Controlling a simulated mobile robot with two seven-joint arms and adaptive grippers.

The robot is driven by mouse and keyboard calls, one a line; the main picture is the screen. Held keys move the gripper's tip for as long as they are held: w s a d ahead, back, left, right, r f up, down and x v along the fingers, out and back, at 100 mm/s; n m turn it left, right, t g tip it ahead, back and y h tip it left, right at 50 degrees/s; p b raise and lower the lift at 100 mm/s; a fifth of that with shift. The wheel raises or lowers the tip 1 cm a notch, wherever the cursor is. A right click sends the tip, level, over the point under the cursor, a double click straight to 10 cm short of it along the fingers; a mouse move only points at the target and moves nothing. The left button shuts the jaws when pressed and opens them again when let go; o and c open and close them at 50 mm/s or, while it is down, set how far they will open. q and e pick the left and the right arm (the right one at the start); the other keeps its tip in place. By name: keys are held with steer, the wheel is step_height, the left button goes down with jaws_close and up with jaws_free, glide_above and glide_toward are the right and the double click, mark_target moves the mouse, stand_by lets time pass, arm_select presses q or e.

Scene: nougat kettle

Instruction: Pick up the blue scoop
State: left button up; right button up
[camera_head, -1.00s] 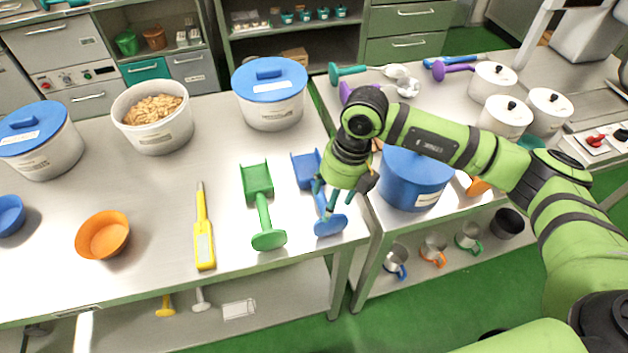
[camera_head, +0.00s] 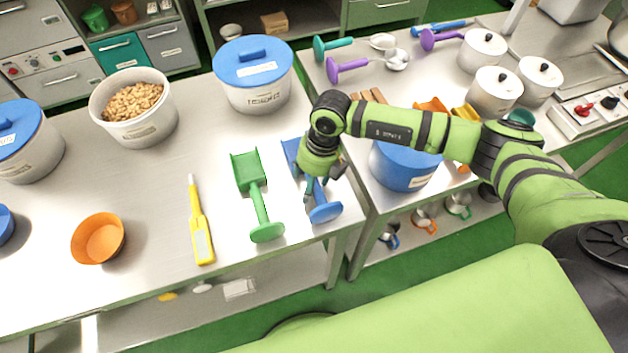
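The blue scoop (camera_head: 325,212) lies on the steel table near its right front corner. Its round handle end faces the front edge and its pan (camera_head: 291,149) points to the back. My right gripper (camera_head: 317,186) is over the scoop's handle, with its fingers down around or beside it. The gripper hides the middle of the scoop. I cannot tell whether the fingers are touching the handle or closed on it. My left gripper is not in view.
A green scoop (camera_head: 258,200) lies just left of the blue one, and a yellow thermometer-like tool (camera_head: 199,228) further left. A blue-lidded tub (camera_head: 252,88) stands behind. A blue pot (camera_head: 404,168) stands on the adjoining table to the right, below my forearm.

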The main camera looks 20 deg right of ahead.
steer(key=shift+s, duration=0.15)
steer(key=shift+c, duration=0.4)
jaws_close()
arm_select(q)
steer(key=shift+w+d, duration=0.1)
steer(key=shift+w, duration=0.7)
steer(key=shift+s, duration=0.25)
arm_select(e)
steer(key=shift+r, duration=0.1)
steer(key=shift+r+b, duration=0.3)
steer(key=shift+r, duration=0.1)
step_height(320, 180, up, 3)
steer(key=shift+f+b, duration=0.2)
steer(key=shift+b, duration=0.6)
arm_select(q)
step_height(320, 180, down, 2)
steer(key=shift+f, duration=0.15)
arm_select(e)
steer(key=s+r, duration=1.1)
steer(key=r, duration=0.1)
steer(key=shift+s+d+r, duration=0.25)
steer(key=shift+s+r, duration=0.05)
